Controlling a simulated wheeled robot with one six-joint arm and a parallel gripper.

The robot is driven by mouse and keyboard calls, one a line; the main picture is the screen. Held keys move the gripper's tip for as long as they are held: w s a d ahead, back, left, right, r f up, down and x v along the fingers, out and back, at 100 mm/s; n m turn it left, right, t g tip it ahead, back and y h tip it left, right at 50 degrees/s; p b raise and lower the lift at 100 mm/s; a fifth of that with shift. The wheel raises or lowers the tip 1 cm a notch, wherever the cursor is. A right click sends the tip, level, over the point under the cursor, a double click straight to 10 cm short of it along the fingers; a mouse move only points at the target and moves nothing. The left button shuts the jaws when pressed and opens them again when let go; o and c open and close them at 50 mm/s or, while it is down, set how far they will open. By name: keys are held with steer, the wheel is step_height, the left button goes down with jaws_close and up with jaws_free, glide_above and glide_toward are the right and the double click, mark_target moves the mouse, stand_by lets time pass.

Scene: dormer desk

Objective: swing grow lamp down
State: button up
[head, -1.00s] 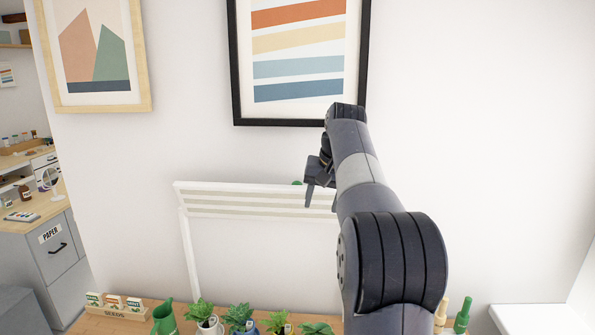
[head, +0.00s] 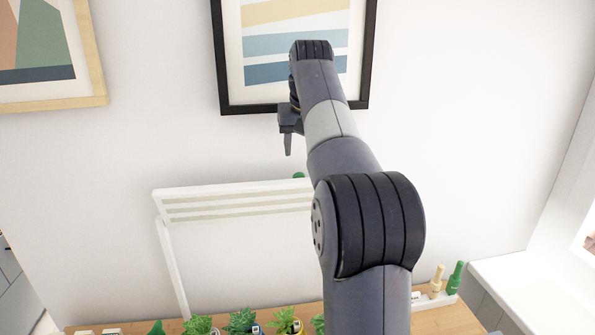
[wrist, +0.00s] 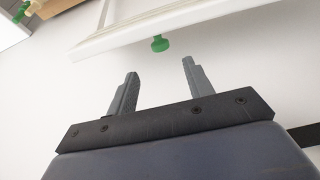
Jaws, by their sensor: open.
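The white grow lamp (head: 235,203) has a long slatted head on a thin white side post, raised above the desk in the head view. A small green knob (head: 299,175) shows at the top edge of the lamp head. In the wrist view the green knob (wrist: 160,44) sticks out from the edge of the white lamp frame (wrist: 130,37), beyond and between my fingertips. My gripper (wrist: 157,76) is open and empty, apart from the knob. In the head view my gripper (head: 288,145) is above the lamp head, and my arm hides the lamp's right part.
Several potted plants (head: 243,321) stand on the wooden desk (head: 300,313) under the lamp. A tray with green and tan bottles (head: 446,280) is at the right. A black-framed picture (head: 225,60) hangs on the wall behind my arm.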

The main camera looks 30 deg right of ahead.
mark_target(299, 173)
steer(key=x, duration=0.9)
steer(key=shift+w+f, duration=0.1)
steer(key=shift+f, duration=0.25)
jaws_close()
